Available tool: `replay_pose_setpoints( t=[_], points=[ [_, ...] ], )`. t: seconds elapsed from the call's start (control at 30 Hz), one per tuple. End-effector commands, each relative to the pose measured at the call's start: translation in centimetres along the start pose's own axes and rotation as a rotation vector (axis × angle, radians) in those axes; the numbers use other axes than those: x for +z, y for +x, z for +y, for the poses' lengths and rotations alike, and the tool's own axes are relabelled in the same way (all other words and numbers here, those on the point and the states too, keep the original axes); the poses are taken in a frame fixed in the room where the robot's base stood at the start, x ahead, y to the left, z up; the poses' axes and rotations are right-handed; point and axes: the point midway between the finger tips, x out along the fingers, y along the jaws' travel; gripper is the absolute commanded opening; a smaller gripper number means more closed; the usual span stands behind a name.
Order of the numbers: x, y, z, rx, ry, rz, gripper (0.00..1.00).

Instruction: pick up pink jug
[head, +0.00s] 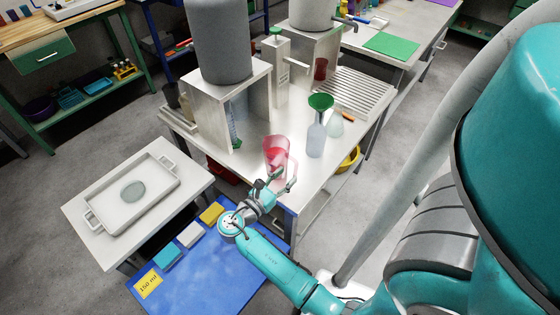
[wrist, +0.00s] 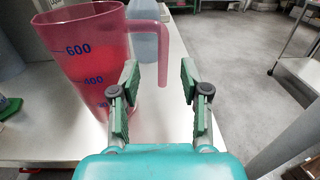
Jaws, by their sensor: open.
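The pink jug (head: 276,148) is see-through and stands upright near the front edge of the metal table. In the wrist view the jug (wrist: 85,65) fills the upper left, with blue volume marks and a handle (wrist: 163,55) toward the right. My gripper (head: 283,181) is at the jug's handle side. In the wrist view my gripper (wrist: 159,82) is open, with green pads to the left and right of the handle's lower end. I cannot tell whether either pad touches the handle. The left finger covers part of the jug's lower body.
A clear bottle (head: 316,140) with a green funnel (head: 320,101) stands right of the jug, beside a clear flask (head: 335,124). A tank on a metal stand (head: 222,100) is behind left. A white side table with a tray (head: 130,222) is left. A blue mat (head: 205,275) lies below.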

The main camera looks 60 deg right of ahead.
Motion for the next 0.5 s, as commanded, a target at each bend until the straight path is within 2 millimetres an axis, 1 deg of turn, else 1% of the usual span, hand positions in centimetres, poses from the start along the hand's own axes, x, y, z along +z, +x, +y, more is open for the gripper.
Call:
replay_pose_setpoints(
  t=[0.17, 0.4, 0.5],
  points=[
    [-0.1, 1.0, -0.1, -0.002, 0.000, 0.000, 0.46],
    [-0.4, 4.1, -0.3, -0.003, 0.000, 0.001, 0.46],
    [-0.5, 5.0, -0.3, -0.001, 0.000, 0.001, 0.46]
  ],
)
